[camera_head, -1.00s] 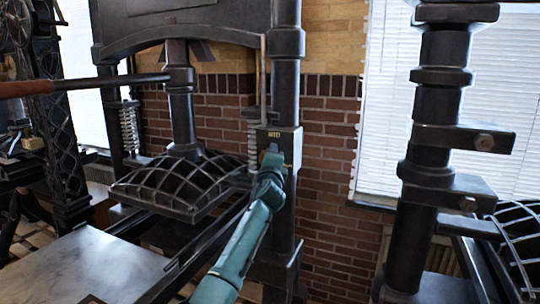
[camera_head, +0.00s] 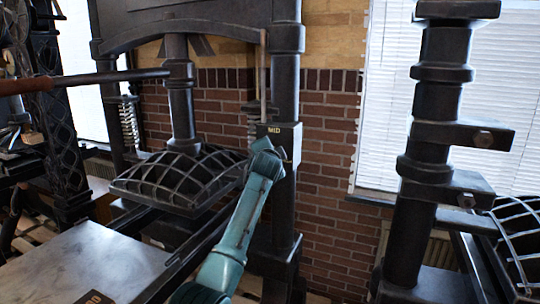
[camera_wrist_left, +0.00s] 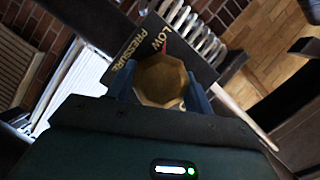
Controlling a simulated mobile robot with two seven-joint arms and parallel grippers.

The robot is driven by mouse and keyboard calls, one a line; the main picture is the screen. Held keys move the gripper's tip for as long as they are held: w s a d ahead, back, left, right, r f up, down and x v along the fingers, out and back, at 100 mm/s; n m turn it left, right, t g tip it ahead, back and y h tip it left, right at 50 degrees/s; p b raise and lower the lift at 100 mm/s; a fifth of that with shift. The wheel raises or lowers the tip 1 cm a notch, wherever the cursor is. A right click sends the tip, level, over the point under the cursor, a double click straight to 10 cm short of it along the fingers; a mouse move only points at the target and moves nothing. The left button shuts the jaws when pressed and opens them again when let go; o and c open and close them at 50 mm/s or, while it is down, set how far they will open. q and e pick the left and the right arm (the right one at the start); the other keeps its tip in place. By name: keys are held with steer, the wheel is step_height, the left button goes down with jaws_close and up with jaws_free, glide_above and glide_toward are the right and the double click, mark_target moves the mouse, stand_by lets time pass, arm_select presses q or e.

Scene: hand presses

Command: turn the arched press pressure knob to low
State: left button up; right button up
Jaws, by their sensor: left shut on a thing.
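The arched press (camera_head: 186,26) stands left of centre in the head view. A dark plate marked MID (camera_head: 287,133) sits on its right column. My left gripper (camera_head: 262,148), on a teal arm, reaches that plate and hides the knob there. In the left wrist view, the brass faceted pressure knob (camera_wrist_left: 160,80) sits between the two blue fingers of my left gripper (camera_wrist_left: 162,90), which is shut on it. The plate (camera_wrist_left: 122,75) beside it reads LOW and PRESSURE. A small red mark shows at the knob's edge by LOW. My right gripper is not in view.
A coil spring (camera_head: 254,122) stands just left of the plate. The press's ribbed platen (camera_head: 178,180) and a grey flat bed (camera_head: 85,262) lie to the left.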

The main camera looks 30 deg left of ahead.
arm_select(q)
steer(key=shift+n, duration=0.3)
steer(key=o, duration=1)
steer(key=shift+c, duration=0.2)
steer(key=b+v, duration=0.2)
steer(key=v, duration=1.1)
steer(key=shift+r+b, duration=0.2)
steer(key=shift+b, duration=0.1)
